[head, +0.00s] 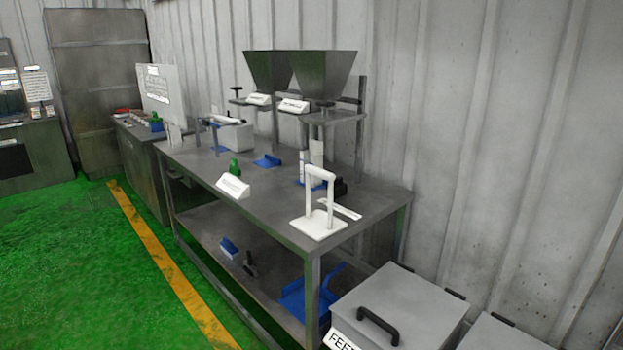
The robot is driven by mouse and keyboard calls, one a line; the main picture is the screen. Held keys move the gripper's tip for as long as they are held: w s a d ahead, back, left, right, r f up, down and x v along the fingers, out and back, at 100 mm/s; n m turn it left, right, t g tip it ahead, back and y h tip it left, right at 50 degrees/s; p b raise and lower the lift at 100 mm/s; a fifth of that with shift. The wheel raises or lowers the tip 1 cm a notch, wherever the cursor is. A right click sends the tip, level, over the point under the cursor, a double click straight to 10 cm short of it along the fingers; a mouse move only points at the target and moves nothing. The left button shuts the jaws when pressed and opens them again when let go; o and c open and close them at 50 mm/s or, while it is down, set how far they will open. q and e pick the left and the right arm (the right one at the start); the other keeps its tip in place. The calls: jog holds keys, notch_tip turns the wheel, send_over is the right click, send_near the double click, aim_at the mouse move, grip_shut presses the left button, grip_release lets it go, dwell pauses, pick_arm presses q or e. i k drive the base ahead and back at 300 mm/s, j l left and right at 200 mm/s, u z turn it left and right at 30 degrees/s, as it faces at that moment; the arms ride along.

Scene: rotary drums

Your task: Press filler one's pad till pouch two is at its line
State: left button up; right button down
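Two dark funnel-shaped hoppers, a near one (325,75) and a far one (266,72), stand above the back of a grey workbench (265,207). Each has a small white label, far (258,99) and near (294,106), too small to read, so I cannot tell which is filler one. A pale upright piece (317,153) shows under the near hopper, with a blue piece (268,160) on the bench to its left. I cannot make out a pad, a pouch or a fill line for certain. Neither of my grippers shows.
A white stand (318,222) is at the bench's near corner. A white sign (233,186) and a green object (235,167) sit near the front edge. Blue scoop-like items (295,302) lie on the lower shelf. Lidded bins (405,300) stand lower right. Green floor (80,260) is clear at left.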

aim_at(324, 104)
jog(key=i+j, duration=0.15)
jog(key=j, duration=0.25)
jog(key=i+j, duration=0.1)
jog(key=j, duration=0.3)
jog(key=i+j+u, duration=0.1)
jog(key=j, duration=0.25)
jog(key=i+j, duration=0.2)
jog(key=j, duration=0.2)
jog(key=i+j, duration=0.15)
jog(key=j, duration=0.25)
jog(key=i+j, duration=0.15)
jog(key=j, duration=0.2)
jog(key=i+j+u, duration=0.1)
jog(key=j, duration=0.3)
jog(key=i+j, duration=0.2)
jog(key=j, duration=0.15)
